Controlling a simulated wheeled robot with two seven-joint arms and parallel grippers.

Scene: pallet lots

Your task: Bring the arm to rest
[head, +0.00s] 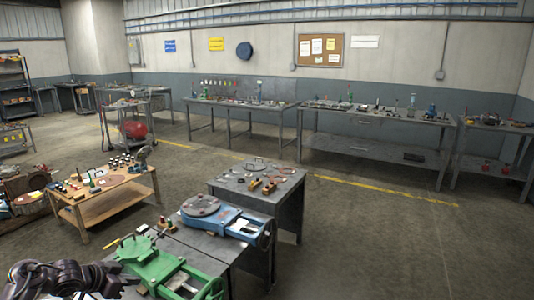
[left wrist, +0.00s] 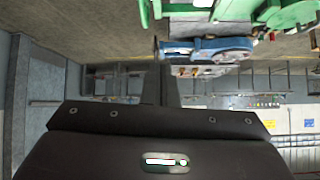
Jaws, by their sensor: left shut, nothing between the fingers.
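My left arm and gripper (head: 108,280), dark and partly cut off by the picture's edge, are at the lower left of the head view, beside the green machine vise (head: 154,264). In the left wrist view the fingers of the left gripper (left wrist: 160,70) are together, with nothing held. That view is upside down, with the floor above and the wall below. The green machine shows at its top (left wrist: 190,10). My right gripper is not in view.
A blue machine (head: 225,218) with a round plate stands on the near metal bench. A wooden table (head: 105,205) with small parts is at the left. Metal workbenches (head: 375,125) line the back wall. The floor (head: 370,235) at the right is clear.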

